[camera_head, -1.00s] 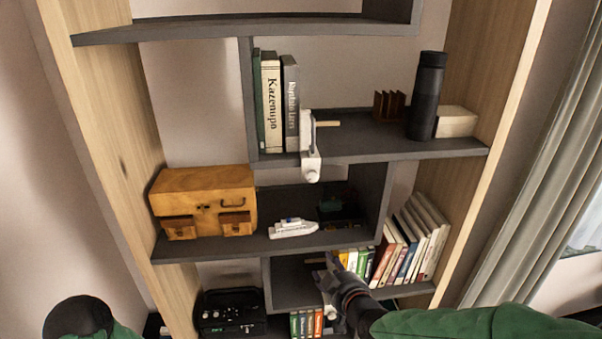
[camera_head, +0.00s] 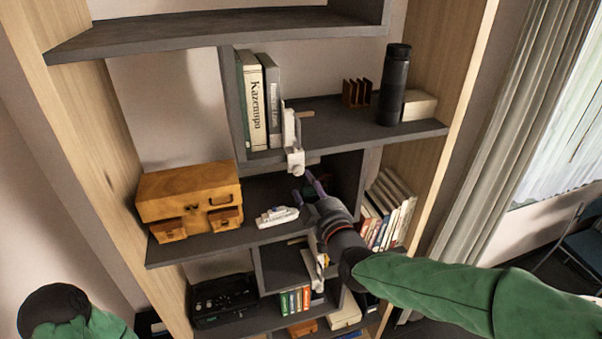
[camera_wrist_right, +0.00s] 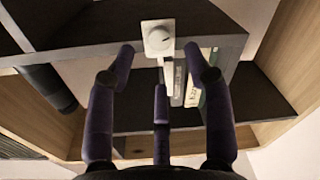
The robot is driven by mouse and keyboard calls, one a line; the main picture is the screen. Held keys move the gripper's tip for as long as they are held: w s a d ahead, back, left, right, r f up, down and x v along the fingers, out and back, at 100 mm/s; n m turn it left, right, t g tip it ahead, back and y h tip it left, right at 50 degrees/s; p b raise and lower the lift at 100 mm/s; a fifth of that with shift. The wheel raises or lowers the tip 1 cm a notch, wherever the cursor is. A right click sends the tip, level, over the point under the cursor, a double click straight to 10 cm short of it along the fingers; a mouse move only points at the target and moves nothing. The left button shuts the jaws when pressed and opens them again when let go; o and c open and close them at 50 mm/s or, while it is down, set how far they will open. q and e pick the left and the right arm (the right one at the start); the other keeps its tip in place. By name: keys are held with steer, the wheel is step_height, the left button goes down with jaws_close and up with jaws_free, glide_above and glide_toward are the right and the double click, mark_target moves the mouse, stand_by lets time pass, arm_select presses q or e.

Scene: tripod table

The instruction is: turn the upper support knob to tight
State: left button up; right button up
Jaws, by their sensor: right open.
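The upper support (camera_head: 292,128) is a white bracket clamped to the front edge of the upper shelf, beside the upright books. Its round knob (camera_wrist_right: 160,38) faces the right wrist camera and bears a dark mark; I cannot tell its setting. My right gripper (camera_head: 310,183) is open, just below and in front of the upper support in the head view. In the right wrist view its dark purple fingers (camera_wrist_right: 158,62) are spread, with the knob beyond and between the tips, apparently untouched. My left gripper is not in view.
A similar white lower support (camera_head: 316,268) is on a lower shelf. A wooden chest (camera_head: 188,193) and a white toy boat (camera_head: 277,216) stand on the middle shelf, left of my right gripper. A dark bottle (camera_head: 395,85) stands on the upper shelf at the right.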

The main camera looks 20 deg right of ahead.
mark_target(299, 172)
steer(key=shift+w+a+p, duration=0.2)
steer(key=shift+w+p, duration=0.5)
steer(key=shift+w, duration=2.15)
jaws_close()
